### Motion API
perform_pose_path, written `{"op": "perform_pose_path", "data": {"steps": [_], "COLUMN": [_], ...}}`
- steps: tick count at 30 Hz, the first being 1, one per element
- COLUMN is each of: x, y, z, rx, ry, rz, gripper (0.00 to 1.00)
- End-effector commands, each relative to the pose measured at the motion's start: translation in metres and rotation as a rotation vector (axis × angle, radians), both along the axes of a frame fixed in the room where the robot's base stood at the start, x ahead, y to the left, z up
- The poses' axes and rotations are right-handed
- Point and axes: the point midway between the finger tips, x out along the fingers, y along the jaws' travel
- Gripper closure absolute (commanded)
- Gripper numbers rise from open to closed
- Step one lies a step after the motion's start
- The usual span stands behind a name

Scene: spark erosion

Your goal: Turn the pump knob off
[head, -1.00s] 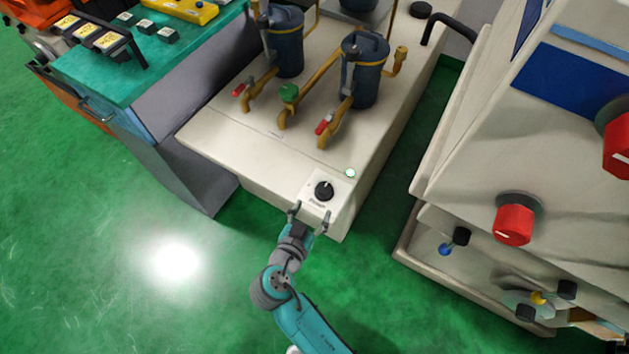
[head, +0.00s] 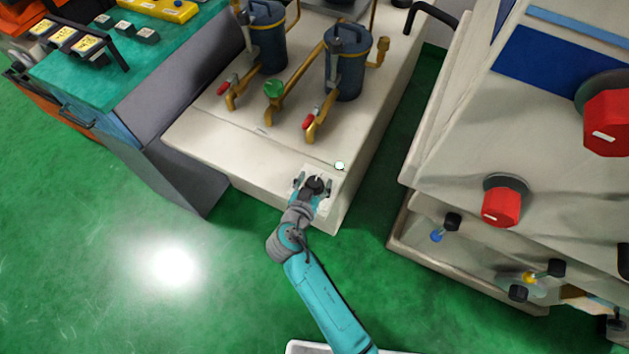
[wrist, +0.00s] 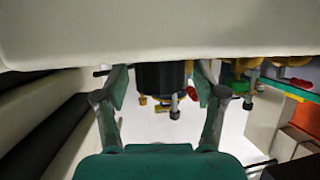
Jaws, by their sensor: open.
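The black pump knob (head: 316,185) is on a pale plate at the front corner of the cream pump cabinet (head: 240,160). A small round lamp (head: 339,166) beside it is lit pale green. My gripper (head: 313,183) is at the knob, with one finger on each side of it. In the wrist view the dark knob (wrist: 160,76) stands between the two spread fingers of my gripper (wrist: 161,84). Gaps show between the knob and both fingers, so the gripper is open around it and not clamped. My gripper partly hides the plate in the head view.
Two blue canisters (head: 348,68) with brass pipes and red-handled valves (head: 309,122) stand on the cabinet behind the knob. A cream machine with red knobs (head: 503,202) stands at right. A teal-topped bench (head: 130,62) is at left. Green floor (head: 130,230) is open in front.

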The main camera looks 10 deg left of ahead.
Motion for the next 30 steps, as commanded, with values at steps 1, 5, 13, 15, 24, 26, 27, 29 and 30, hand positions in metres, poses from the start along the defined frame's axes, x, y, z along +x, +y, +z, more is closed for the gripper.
{"op": "perform_pose_path", "data": {"steps": [1,5,13,15,24,26,27,29,30], "x": [0.0000,-0.0002,-0.0003,-0.0003,-0.0007,-0.0005,-0.0006,-0.0008,-0.0006], "y": [0.0000,0.0000,0.0000,0.0000,-0.0015,-0.0019,-0.0018,-0.0024,-0.0025], "z": [0.0000,0.0001,0.0001,0.0001,-0.0006,-0.0002,-0.0001,-0.0005,-0.0004], "rx": [0.000,0.000,0.000,0.000,-0.001,-0.001,0.002,0.001,0.000], "ry": [0.000,0.000,0.000,0.000,0.000,0.000,0.000,0.001,0.000], "rz": [0.000,0.000,0.000,0.000,0.058,0.087,0.111,0.148,0.173], "gripper": [0.30,0.32,0.91,0.91,0.91,0.91,0.91,0.91,0.91]}}
